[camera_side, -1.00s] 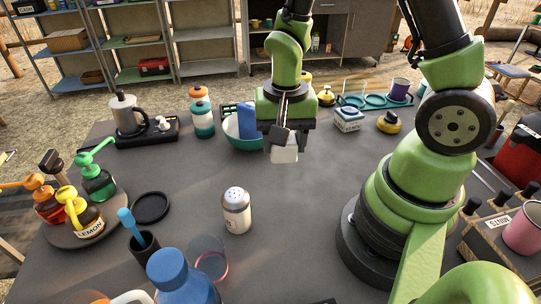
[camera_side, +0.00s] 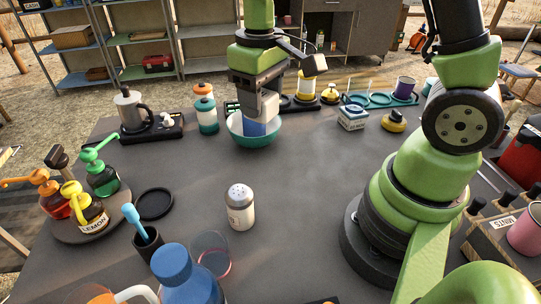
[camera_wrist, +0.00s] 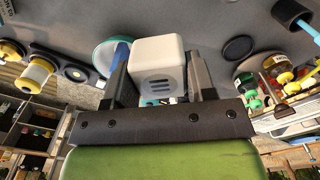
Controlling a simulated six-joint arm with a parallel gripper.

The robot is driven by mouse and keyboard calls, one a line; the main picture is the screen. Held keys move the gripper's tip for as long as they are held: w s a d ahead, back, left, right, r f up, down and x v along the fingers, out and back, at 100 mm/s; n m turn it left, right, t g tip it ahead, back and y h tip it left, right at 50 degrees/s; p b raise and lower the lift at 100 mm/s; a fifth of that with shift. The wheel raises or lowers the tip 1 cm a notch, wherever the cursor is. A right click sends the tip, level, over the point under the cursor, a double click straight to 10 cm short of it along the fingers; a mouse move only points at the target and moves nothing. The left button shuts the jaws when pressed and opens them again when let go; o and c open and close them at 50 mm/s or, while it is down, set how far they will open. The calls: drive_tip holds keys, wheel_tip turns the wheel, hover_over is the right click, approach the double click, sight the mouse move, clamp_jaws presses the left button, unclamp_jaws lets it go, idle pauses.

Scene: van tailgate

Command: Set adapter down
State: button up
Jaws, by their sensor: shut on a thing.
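My gripper (camera_side: 259,106) is shut on the white adapter (camera_wrist: 157,60), a rounded block with dark slots in its face. In the wrist view the adapter sits between the two fingers of my gripper (camera_wrist: 160,82). In the side view the adapter (camera_side: 269,105) shows pale at the fingertips, partly hidden by the fingers. My gripper is in front of or over the teal bowl (camera_side: 262,141); I cannot tell the height gap. A blue item (camera_side: 254,128) shows at the bowl, just below the fingers.
A salt shaker (camera_side: 240,207) and a clear glass (camera_side: 212,253) stand at the front. Pump bottles (camera_side: 88,212) stand on a round tray at left. A white-and-blue box (camera_side: 353,117) and a yellow-and-black item (camera_side: 394,122) are at right. The middle of the table is clear.

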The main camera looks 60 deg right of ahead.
drive_tip(key=s+d+f+m, duration=0.2)
drive_tip(key=d+f+m, duration=0.15)
drive_tip(key=d, duration=0.35)
drive_tip(key=m, duration=0.6)
hover_over(320, 162)
drive_tip(key=shift+n, duration=0.25)
wheel_tip(320, 162, down, 8)
drive_tip(key=shift+f, duration=2.5)
drive_tip(key=o, duration=0.9)
drive_tip(key=shift+f, duration=0.1)
drive_tip(key=shift+o, duration=0.2)
